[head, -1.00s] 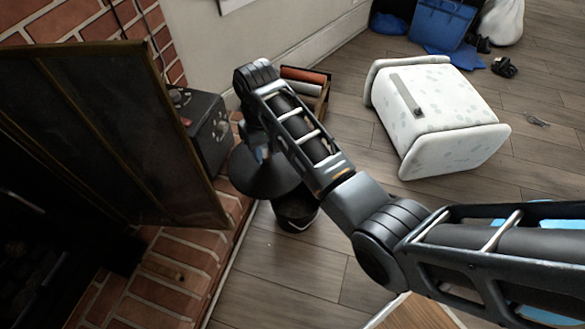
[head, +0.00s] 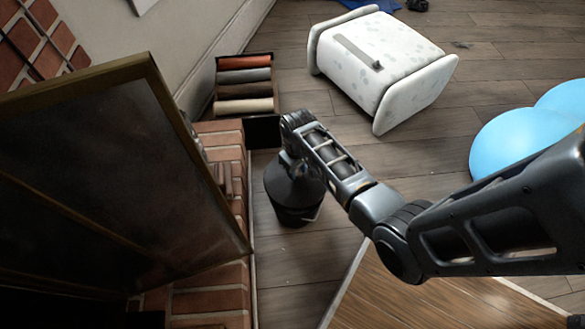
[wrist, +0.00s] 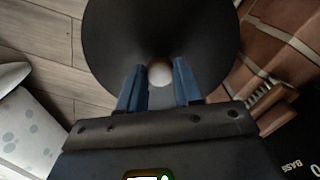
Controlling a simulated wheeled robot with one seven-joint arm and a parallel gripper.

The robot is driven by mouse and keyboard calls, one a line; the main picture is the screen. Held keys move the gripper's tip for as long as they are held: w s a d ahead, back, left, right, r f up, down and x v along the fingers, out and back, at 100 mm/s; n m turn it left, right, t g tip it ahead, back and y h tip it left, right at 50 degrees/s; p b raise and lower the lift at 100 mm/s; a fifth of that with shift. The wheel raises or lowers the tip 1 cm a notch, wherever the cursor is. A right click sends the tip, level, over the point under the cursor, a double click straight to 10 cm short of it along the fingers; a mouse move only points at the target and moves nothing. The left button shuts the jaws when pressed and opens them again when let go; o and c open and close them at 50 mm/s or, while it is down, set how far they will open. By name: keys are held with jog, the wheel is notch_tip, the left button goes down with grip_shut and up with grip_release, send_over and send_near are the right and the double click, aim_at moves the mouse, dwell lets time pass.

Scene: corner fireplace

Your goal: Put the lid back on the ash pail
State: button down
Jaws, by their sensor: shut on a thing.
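The ash pail (head: 292,213) is a black bucket standing on the wood floor beside the brick hearth. Its dark conical lid (head: 285,185) is over the pail's top, and the lid also fills the upper middle of the wrist view (wrist: 205,30). From these views I cannot tell whether the lid is seated on the rim or held just above it. My gripper (wrist: 160,78) is shut on the pale round knob (wrist: 160,73) at the lid's centre, with a blue finger on each side. In the head view my arm partly hides the lid and the gripper.
The fireplace screen (head: 120,170) and brick hearth (head: 205,300) are close on the left. A rack of coloured rolls (head: 243,88) stands behind the pail. A white spotted stool-like piece (head: 385,65) lies at the back. Blue balls (head: 515,140) are at right; bare floor surrounds the pail's right.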

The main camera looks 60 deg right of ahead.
aim_at(297, 179)
jog(key=shift+f+b, duration=2.35)
jog(key=shift+f, duration=0.5)
jog(key=shift+p, duration=0.45)
jog(key=shift+f+p, duration=0.15)
jog(key=shift+p, duration=0.15)
dwell(0.9)
jog(key=shift+c, duration=1)
grip_release()
